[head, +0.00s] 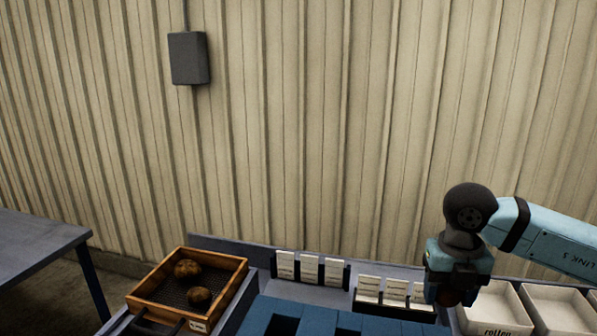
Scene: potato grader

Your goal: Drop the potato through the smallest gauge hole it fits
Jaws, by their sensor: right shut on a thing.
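My right gripper (452,294) points down at the right, over the back right part of the bench. It is shut on a small dark reddish-brown thing, mostly hidden by the fingers; I cannot tell its full shape. The blue gauge board (257,310) lies at the bottom middle, with dark square-edged holes cut in it; its near part is cut off by the frame. Two brown potatoes, one at the back (187,268) and one nearer (199,296), lie in a wooden crate (146,285) with a mesh floor. My left gripper is not seen.
White label cards (309,269) stand in a row behind the board, and more cards (395,290) stand beside my right gripper. White bins stand at the right, one marked "rotten" (497,331), another beside it (562,308). A grey table (38,240) is at the left.

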